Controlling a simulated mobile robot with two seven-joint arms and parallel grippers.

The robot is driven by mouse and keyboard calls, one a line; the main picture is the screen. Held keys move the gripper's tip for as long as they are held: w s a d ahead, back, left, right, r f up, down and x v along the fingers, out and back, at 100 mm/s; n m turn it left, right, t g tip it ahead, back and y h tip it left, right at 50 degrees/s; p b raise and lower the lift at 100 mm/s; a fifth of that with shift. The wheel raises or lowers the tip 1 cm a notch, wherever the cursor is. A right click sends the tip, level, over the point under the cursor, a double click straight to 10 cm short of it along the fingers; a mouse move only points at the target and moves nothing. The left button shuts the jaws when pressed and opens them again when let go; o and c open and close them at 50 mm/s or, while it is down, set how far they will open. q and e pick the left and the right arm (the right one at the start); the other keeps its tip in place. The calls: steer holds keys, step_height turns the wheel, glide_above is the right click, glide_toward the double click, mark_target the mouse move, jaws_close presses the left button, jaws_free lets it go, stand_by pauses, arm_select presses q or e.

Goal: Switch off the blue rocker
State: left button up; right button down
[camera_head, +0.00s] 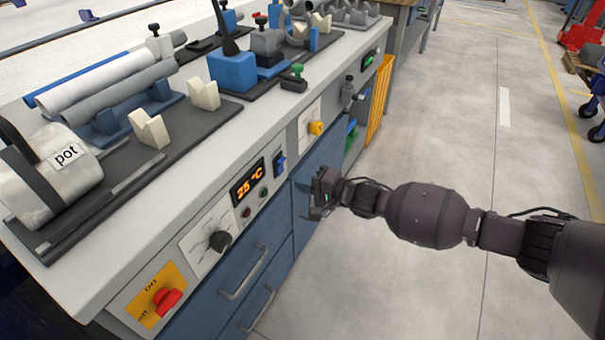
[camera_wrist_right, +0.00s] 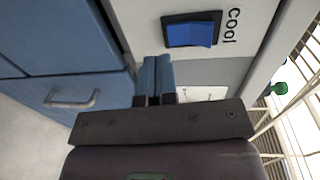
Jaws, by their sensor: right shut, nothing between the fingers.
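The blue rocker (camera_head: 280,163) sits on the light front panel, just right of the lit "25 °C" display (camera_head: 248,184). In the right wrist view a blue rocker (camera_wrist_right: 194,32) in a dark frame shows close up, beside the word "Cool". Which side of it is pressed in I cannot tell for sure. My right gripper (camera_head: 316,194) is in front of the cabinet, right of and below the rocker, apart from it. In the wrist view its blue fingertips (camera_wrist_right: 156,76) are together and empty, below and left of the rocker. My left gripper is not in view.
The panel also carries a dark knob (camera_head: 220,240), a red switch (camera_head: 166,300) on a yellow plate and a yellow knob (camera_head: 316,128). Blue drawers with handles (camera_head: 245,272) lie below. The benchtop holds pipes (camera_head: 110,88) and a pot (camera_head: 50,178).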

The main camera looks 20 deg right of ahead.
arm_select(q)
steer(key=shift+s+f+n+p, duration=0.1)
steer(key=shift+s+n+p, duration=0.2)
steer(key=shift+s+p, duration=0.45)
arm_select(e)
steer(key=s+d+f, duration=0.2)
steer(key=s+d, duration=0.4)
steer(key=s, duration=0.2)
steer(key=shift+d, duration=0.2)
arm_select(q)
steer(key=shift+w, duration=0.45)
arm_select(e)
steer(key=shift+s+f, duration=0.1)
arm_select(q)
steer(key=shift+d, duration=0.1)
